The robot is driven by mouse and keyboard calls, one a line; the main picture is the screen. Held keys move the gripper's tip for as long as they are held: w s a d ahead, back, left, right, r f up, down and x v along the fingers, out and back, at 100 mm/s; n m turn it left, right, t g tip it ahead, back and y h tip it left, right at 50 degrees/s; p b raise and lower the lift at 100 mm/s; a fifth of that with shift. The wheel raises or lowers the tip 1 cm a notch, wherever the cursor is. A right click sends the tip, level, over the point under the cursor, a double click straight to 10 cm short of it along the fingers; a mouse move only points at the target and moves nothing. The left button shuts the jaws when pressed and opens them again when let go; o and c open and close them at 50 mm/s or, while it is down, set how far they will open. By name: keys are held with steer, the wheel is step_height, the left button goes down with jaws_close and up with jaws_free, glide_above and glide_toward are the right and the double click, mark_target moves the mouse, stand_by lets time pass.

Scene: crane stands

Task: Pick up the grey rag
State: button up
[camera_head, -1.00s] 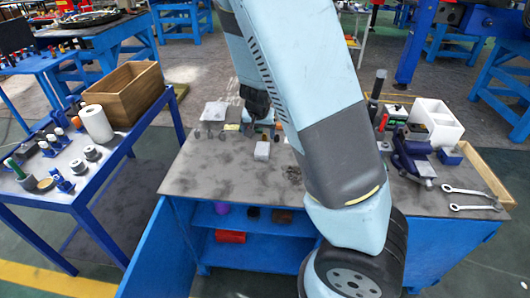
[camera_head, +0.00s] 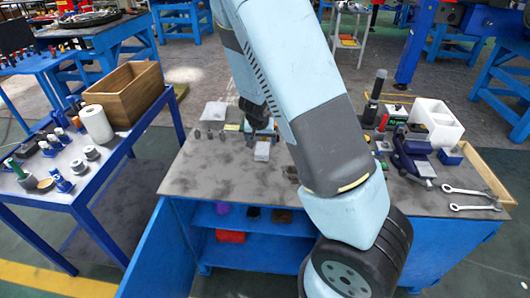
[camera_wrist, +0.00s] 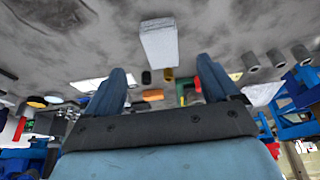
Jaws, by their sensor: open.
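A pale grey, block-like folded piece (camera_head: 262,151), which looks like the grey rag, lies on the grey workbench (camera_head: 215,175) near its middle. In the wrist view the pale piece (camera_wrist: 160,43) lies just beyond the gap between my fingertips, apart from them. My gripper (camera_wrist: 160,66) is open and nothing is between its fingers. In the head view my gripper (camera_head: 260,125) is behind the pale piece, partly hidden by my arm. A dark, crumpled-looking patch (camera_head: 291,173) lies to its right; I cannot tell what it is.
Several small grey cylinders (camera_head: 210,134) and a flat pale plate (camera_head: 215,111) are to the left. A blue vise (camera_head: 412,158), a white bin (camera_head: 437,121) and two wrenches (camera_head: 470,199) are to the right. The bench's front left is clear.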

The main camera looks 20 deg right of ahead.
mark_target(262, 150)
steer(key=shift+x, duration=2.15)
steer(key=shift+x, duration=2.6)
steer(key=shift+w, duration=0.15)
steer(key=c, duration=1.1)
